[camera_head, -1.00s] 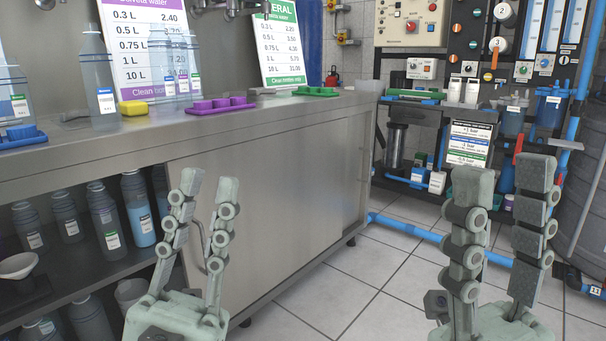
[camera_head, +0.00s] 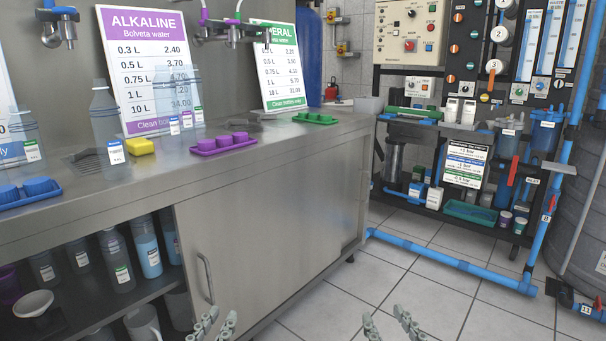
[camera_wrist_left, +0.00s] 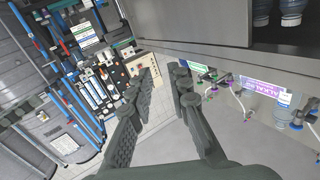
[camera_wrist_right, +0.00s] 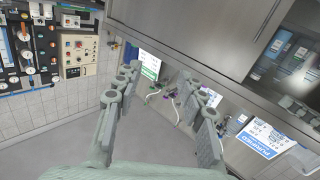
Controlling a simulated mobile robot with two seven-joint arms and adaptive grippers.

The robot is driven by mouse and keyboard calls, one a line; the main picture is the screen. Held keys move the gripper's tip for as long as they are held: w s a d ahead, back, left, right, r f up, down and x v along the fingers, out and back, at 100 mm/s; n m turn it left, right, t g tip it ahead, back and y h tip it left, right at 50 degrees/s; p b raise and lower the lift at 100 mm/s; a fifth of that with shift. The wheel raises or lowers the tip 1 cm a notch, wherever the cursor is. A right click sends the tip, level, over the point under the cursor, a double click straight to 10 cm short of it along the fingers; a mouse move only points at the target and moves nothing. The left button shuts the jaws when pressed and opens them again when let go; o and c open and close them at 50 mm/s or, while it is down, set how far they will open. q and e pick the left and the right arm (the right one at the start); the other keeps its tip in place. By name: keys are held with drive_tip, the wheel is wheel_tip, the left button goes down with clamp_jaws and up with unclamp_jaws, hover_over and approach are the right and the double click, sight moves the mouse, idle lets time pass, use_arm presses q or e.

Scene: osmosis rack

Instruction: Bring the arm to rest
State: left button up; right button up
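My left gripper (camera_head: 213,325) shows only its fingertips at the bottom edge of the head view, in front of the steel counter. In the left wrist view its two fingers (camera_wrist_left: 165,105) stand apart with nothing between them. My right gripper (camera_head: 388,326) also shows only its fingertips at the bottom edge of the head view, over the tiled floor. In the right wrist view its fingers (camera_wrist_right: 158,100) are spread and empty. Both grippers are open and touch nothing. The rest of both arms is hidden below the head view.
A steel counter (camera_head: 280,160) runs along the left, with bottles, a yellow sponge (camera_head: 141,147), a purple tray (camera_head: 224,145) and a green tray (camera_head: 315,118) on it. An equipment rack (camera_head: 440,130) and blue floor pipes (camera_head: 440,258) stand at the right. The floor between is clear.

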use_arm(q)
drive_tip(key=s+a+f+g+y+p, duration=0.35)
drive_tip(key=a+f+g, duration=0.2)
drive_tip(key=f, duration=0.55)
use_arm(e)
drive_tip(key=s+d+f+g+h, duration=0.35)
drive_tip(key=d+f+g, duration=0.2)
drive_tip(key=f, duration=0.55)
use_arm(q)
drive_tip(key=s+a+f+n+g+y+p, duration=0.1)
drive_tip(key=s+a+f+g+p, duration=0.1)
drive_tip(key=s, duration=0.6)
drive_tip(key=s+a+f+g+p, duration=0.2)
drive_tip(key=s+a+f+g, duration=0.3)
drive_tip(key=s+f+g, duration=0.2)
drive_tip(key=shift+s+f+n+y, duration=0.35)
drive_tip(key=shift+s+f+n, duration=0.05)
drive_tip(key=shift+s, duration=0.3)
use_arm(e)
drive_tip(key=s+d+f+m+g+h, duration=0.1)
drive_tip(key=s+d+f+g, duration=0.2)
drive_tip(key=s, duration=0.5)
drive_tip(key=s+d+f+g, duration=0.4)
drive_tip(key=s+f+g, duration=0.2)
drive_tip(key=s, duration=0.2)
drive_tip(key=shift+s+f+m+h, duration=0.2)
drive_tip(key=shift+f+m+h, duration=0.15)
drive_tip(key=shift+m, duration=0.05)
drive_tip(key=shift+w, duration=0.1)
